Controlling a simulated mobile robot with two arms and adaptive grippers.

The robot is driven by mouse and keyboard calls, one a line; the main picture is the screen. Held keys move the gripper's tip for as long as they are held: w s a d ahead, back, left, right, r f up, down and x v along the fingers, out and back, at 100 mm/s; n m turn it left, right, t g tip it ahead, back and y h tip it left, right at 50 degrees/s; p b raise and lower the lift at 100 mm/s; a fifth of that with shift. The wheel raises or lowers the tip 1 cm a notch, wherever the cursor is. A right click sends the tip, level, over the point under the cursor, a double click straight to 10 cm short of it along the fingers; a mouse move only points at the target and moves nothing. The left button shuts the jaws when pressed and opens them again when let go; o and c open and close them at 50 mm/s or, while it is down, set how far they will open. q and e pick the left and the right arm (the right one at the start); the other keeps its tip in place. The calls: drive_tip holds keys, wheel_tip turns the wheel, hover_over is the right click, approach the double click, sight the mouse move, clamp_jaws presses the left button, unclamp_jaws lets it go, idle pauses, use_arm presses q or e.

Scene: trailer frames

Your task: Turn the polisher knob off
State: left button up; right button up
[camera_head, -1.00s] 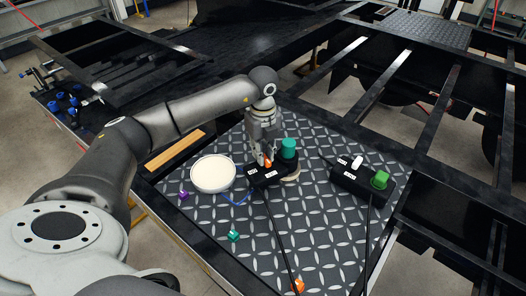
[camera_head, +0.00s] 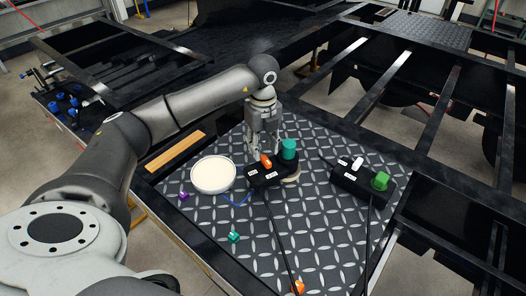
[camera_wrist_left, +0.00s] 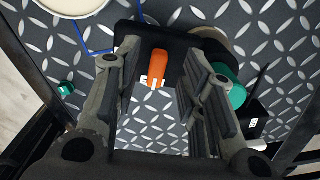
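A black box (camera_head: 257,180) with white labels stands on the diamond-plate table, carrying an orange knob (camera_head: 266,161) and a teal cylinder (camera_head: 289,149). A second black box (camera_head: 348,181) to its right carries a white knob (camera_head: 357,162) and a green block (camera_head: 380,180). The labels are too small to read, so I cannot tell which knob is the polisher's. My left gripper (camera_head: 264,150) is open and empty just behind the orange knob. In the left wrist view, the orange knob (camera_wrist_left: 166,70) shows between its spread fingers. My right gripper is out of view.
A round white-topped disc (camera_head: 213,174) sits left of the first box. Small purple (camera_head: 183,195), teal (camera_head: 233,236) and orange (camera_head: 298,287) pieces lie on the plate (camera_head: 270,235). Black cables run toward the front. A wooden strip (camera_head: 174,152) lies along the left.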

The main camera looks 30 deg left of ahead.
sight(263, 155)
use_arm(q)
wheel_tip(263, 155, up, 9)
idle(0.7)
